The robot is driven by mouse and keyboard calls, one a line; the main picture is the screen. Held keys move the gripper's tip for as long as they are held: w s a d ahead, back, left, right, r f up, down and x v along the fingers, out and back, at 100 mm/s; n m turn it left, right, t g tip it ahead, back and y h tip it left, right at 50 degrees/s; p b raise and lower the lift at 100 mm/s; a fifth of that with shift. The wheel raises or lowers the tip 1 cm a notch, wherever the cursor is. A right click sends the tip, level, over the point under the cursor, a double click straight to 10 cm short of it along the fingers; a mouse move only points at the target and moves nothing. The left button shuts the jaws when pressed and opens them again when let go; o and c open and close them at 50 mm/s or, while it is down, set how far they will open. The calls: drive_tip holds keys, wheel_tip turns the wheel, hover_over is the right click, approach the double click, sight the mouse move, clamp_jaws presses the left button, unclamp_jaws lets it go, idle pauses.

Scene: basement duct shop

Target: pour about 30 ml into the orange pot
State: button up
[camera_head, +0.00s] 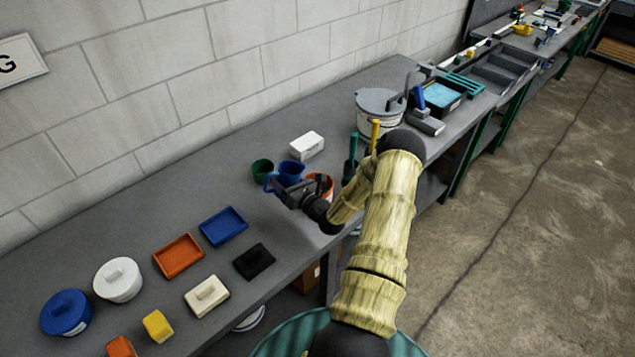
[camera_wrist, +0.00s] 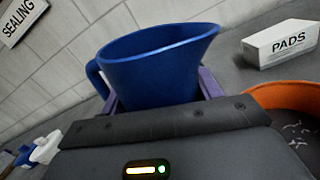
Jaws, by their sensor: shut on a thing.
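My gripper (camera_head: 288,183) is shut on a blue jug (camera_head: 292,169) above or at the bench top. In the wrist view the jug (camera_wrist: 160,68) sits between the purple fingers of my gripper (camera_wrist: 160,95), its spout to the right and handle to the left. It looks close to upright. Its contents are hidden. The orange pot (camera_head: 326,180) stands just right of the jug, partly hidden by my wrist. In the wrist view the orange pot (camera_wrist: 272,94) is at the right edge, with small pale marks or bits inside.
A green pot (camera_head: 262,169) stands close left of the jug. A white PADS box (camera_head: 307,145) is behind. A lidded bucket (camera_head: 379,112) and upright tools stand to the right. Blue (camera_head: 223,227) and orange trays (camera_head: 179,256) lie left, with bare bench between.

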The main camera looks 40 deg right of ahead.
drive_tip(key=shift+a+n, duration=0.15)
drive_tip(key=shift+n, duration=0.35)
drive_tip(key=shift+a+f+n+g, duration=0.15)
drive_tip(key=shift+f+n+g, duration=0.05)
drive_tip(key=shift+f+n, duration=0.35)
drive_tip(key=shift+a+f+n+g, duration=0.15)
drive_tip(key=shift+f+n+g, duration=0.05)
drive_tip(key=shift+f+n, duration=0.3)
drive_tip(key=shift+f, duration=0.1)
